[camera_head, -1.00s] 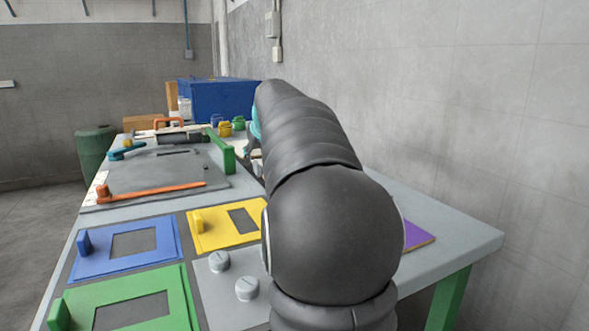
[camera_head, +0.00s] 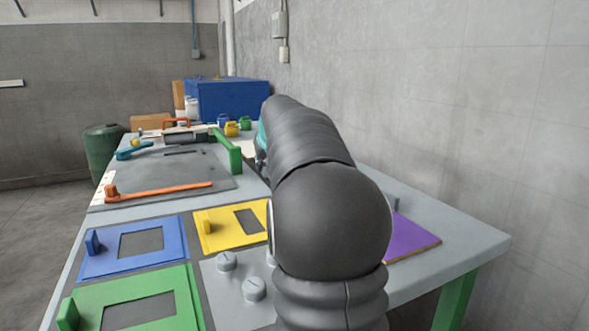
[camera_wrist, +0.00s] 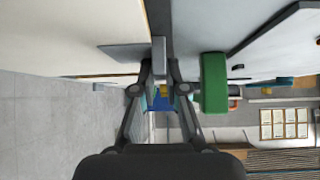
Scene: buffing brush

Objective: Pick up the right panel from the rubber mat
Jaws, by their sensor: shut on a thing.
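My gripper (camera_wrist: 164,92) shows in the wrist view, its two fingers closed around a narrow grey upright piece (camera_wrist: 159,55). A flat grey panel (camera_wrist: 125,52) extends left from this piece and looks joined to it, though the join is partly hidden by the fingers. In the head view my arm hides the gripper and panel. The dark rubber mat (camera_head: 165,172) lies on the table there, left of my arm. A green upright bar (camera_head: 228,153) stands at the mat's right edge; in the wrist view the green bar (camera_wrist: 213,82) is just right of my fingers.
Blue (camera_head: 134,247), green (camera_head: 184,297) and yellow (camera_head: 215,233) framed panels lie on the near table. A purple panel (camera_head: 411,239) lies right of my arm. An orange bar (camera_head: 160,190) rests on the mat. A blue box (camera_head: 232,102) stands at the far end.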

